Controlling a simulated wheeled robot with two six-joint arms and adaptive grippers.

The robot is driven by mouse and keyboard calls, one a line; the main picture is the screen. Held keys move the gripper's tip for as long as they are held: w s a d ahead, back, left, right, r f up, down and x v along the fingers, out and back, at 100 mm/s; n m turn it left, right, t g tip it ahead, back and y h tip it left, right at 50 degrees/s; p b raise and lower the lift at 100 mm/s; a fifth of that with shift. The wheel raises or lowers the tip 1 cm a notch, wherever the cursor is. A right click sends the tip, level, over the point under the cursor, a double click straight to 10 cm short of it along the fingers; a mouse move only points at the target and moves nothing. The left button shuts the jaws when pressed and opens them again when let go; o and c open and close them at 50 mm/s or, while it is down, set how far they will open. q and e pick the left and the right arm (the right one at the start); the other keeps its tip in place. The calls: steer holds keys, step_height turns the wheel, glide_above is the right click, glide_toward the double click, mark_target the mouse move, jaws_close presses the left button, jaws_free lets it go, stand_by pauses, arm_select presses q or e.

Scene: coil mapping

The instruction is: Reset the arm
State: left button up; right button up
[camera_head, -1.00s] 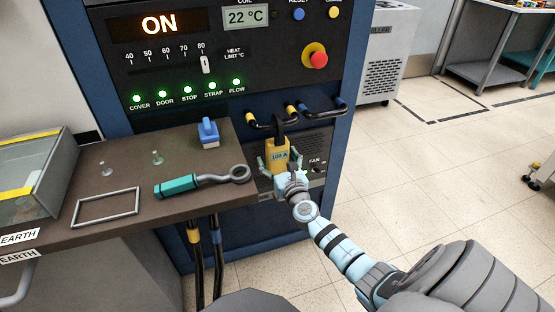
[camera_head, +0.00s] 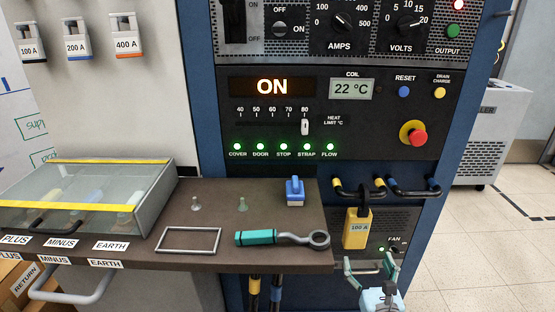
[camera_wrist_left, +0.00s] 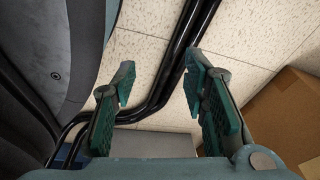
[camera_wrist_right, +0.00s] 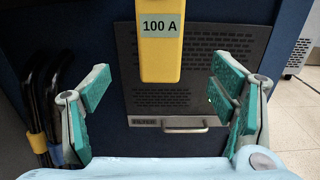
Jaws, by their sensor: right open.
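My right gripper (camera_head: 371,268) is at the lower right of the head view, just below the yellow 100 A clamp (camera_head: 357,228). The clamp hangs from the yellow-banded cable loop on the cabinet front. In the right wrist view the clamp's lower end (camera_wrist_right: 160,45) shows above and between the spread, empty fingers (camera_wrist_right: 163,95), apart from them. My left gripper shows only in the left wrist view (camera_wrist_left: 160,90). Its fingers are apart with nothing gripped; black cables and floor lie beyond them.
The bench (camera_head: 150,255) holds a teal-handled ring tool (camera_head: 285,238), a wire frame (camera_head: 190,240), a blue block (camera_head: 295,190) and a clear-lidded box (camera_head: 90,195). The cabinet's red stop button (camera_head: 418,138) sits above the cable loops. A cabinet handle (camera_wrist_right: 185,125) lies behind the right fingers. Open floor is at right.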

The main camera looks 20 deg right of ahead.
steer(key=s+d+f+m+g+p, duration=0.2)
steer(key=s+f+m+g, duration=0.15)
steer(key=f+m, duration=0.8)
steer(key=s+a+f+m+g+y+p, duration=0.3)
steer(key=s+f+m+g+p, duration=0.45)
steer(key=s+f+m, duration=0.55)
arm_select(q)
steer(key=s+r+p, duration=0.3)
steer(key=r+p, duration=0.3)
steer(key=r, duration=0.3)
steer(key=s+d+r+g+p, duration=0.1)
steer(key=s+r+p, duration=0.2)
steer(key=r, duration=0.7)
steer(key=p, duration=0.2)
steer(key=shift+s+r+p, duration=0.15)
steer(key=shift+r+p, duration=0.1)
steer(key=shift+p, duration=0.15)
arm_select(e)
steer(key=s+a+r+m+g+y, duration=0.1)
steer(key=s+a, duration=0.4)
steer(key=s, duration=0.6)
steer(key=s+a+r+m+g+y, duration=0.1)
steer(key=s+a+m+g, duration=0.2)
steer(key=s, duration=0.8)
steer(key=a+m, duration=0.2)
steer(key=m, duration=0.1)
steer(key=shift+s+a+r+g, duration=0.2)
steer(key=shift+r+g, duration=0.05)
steer(key=shift+g, duration=0.15)
